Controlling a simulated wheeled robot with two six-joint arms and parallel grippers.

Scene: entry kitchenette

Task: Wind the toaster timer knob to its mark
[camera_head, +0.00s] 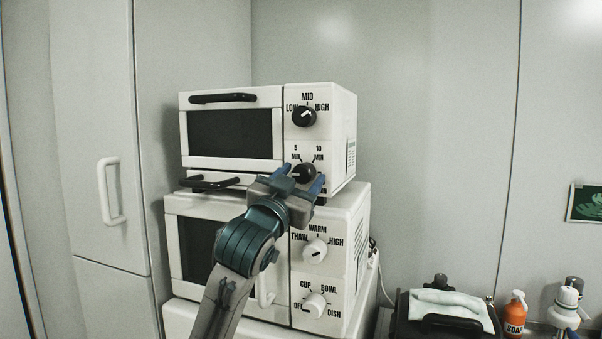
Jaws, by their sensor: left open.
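The white toaster oven (231,93) stands on top of a white microwave, its dark window and black handle facing me. Its upper black knob (304,117) sits under LOW, MID and HIGH labels, with a light pointer line tilted to the upper right. Its lower black timer knob (305,173) sits under 5 MIN and 10 MIN marks. My left gripper (306,183) is open at the timer knob, its blue-tipped fingers around or just in front of it. Whether they touch it I cannot tell. The gripper hides the lower part of the dial. My right gripper is not in view.
The white microwave (360,207) below has two white knobs (315,250) and a pale handle. A tall cabinet (92,120) stands close on the left. A black bin-like box with a cloth (447,303) and an orange soap bottle (515,303) are at lower right.

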